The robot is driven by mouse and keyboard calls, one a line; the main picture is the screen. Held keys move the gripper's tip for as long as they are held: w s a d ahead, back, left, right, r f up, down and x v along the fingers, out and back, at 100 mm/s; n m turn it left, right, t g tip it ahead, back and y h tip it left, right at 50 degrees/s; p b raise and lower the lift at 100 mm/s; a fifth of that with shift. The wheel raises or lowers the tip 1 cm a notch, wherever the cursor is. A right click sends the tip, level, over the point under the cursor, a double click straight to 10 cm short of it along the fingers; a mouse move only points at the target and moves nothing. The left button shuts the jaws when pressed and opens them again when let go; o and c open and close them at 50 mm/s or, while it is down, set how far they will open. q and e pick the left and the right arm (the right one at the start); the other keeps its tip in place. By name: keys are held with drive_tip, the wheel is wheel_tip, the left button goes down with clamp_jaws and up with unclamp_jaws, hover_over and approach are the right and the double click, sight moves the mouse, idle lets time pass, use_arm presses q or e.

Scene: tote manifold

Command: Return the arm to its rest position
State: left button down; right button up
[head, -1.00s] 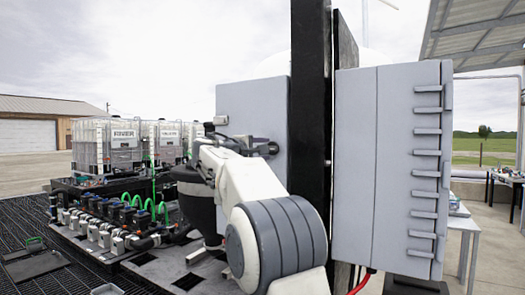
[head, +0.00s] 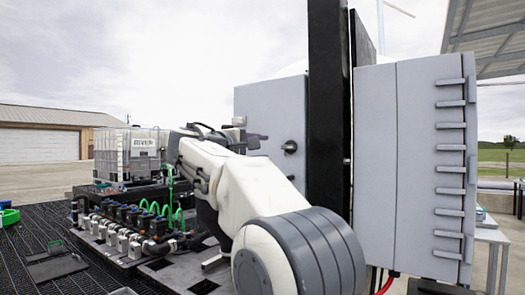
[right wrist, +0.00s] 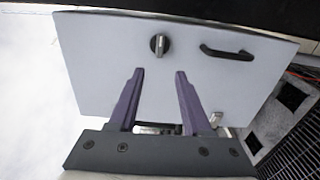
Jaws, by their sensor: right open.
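My right arm (head: 255,190) reaches from the bottom of the head view up and away to the left. Its gripper (head: 207,132) is at the far end, small and partly hidden by my own wrist. In the right wrist view my right gripper (right wrist: 159,73) shows two purple-grey fingers spread apart with nothing between them. They point at the grey cabinet door with a black round knob (right wrist: 159,44) and a black handle (right wrist: 227,52). The fingertips appear clear of the knob. My left gripper is not in view.
The grey cabinet (head: 270,112) stands behind a black post (head: 328,120). A grey panel with several hinges (head: 425,160) is at right. A valve manifold (head: 125,225) and a white caged tote (head: 127,155) are at left, over dark grating (head: 30,255).

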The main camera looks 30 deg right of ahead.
idle(0.3)
drive_tip(key=s+a+f+n+y, duration=0.2)
drive_tip(key=a+f+y, duration=0.4)
drive_tip(key=a+f, duration=0.55)
drive_tip(key=s+a+f+n+y, duration=0.25)
drive_tip(key=a+f+y, duration=0.25)
drive_tip(key=a+f, duration=0.7)
drive_tip(key=s+a+f+m+g+y, duration=0.1)
drive_tip(key=s+a+f+g+y, duration=0.2)
drive_tip(key=s+f, duration=0.8)
drive_tip(key=s+a+f+m+g+y, duration=0.1)
drive_tip(key=s+a+f+g+y, duration=0.2)
drive_tip(key=s+f, duration=0.9)
drive_tip(key=s+a, duration=0.3)
drive_tip(key=s, duration=0.2)
drive_tip(key=shift+a+g+y, duration=0.15)
drive_tip(key=shift+g+y, duration=0.15)
drive_tip(key=shift+g, duration=0.1)
drive_tip(key=shift+s+f, duration=0.1)
